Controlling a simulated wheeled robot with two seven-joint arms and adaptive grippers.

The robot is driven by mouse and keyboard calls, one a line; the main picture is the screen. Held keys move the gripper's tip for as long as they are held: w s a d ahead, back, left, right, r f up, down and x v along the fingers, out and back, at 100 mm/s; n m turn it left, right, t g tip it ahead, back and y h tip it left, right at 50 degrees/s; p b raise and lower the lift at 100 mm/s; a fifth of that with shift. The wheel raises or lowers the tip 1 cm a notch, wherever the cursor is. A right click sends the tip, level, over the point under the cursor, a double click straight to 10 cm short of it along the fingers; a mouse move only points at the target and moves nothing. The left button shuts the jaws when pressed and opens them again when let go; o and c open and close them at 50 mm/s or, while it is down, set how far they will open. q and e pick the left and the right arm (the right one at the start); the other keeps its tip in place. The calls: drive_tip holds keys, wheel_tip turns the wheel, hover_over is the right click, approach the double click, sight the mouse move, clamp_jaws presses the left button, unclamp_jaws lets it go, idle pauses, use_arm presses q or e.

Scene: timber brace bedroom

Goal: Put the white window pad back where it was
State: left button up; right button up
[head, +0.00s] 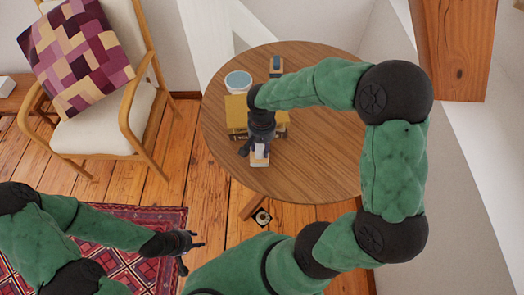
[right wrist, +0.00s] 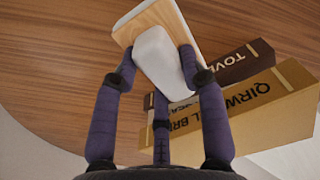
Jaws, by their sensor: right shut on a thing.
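The white window pad (right wrist: 158,55), a white block on a light wooden plate, is between the fingers of my right gripper (right wrist: 157,62). In the head view the pad (head: 260,157) shows below my right gripper (head: 259,146), over the front left part of the round wooden table (head: 310,165). My right gripper is shut on it. I cannot tell whether the pad touches the table top. My left gripper (head: 193,252) is over the floor by the rug, with its fingers apart and empty.
Stacked books (head: 236,114) lie beside the right gripper; their spines (right wrist: 265,105) show close to the pad in the wrist view. A round blue-topped container (head: 238,82) and a small dark item (head: 276,66) stand behind. The table's right side is clear. An armchair (head: 108,125) stands left.

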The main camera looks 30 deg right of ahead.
sight(262, 150)
wheel_tip(262, 150, down, 3)
drive_tip(key=shift+w+d+f+b, duration=0.1)
drive_tip(key=shift+f+b, duration=0.1)
drive_tip(key=shift+b, duration=0.35)
drive_tip(key=o, duration=1)
wheel_tip(262, 150, up, 12)
drive_tip(key=p, duration=0.4)
drive_tip(key=shift+r, duration=0.1)
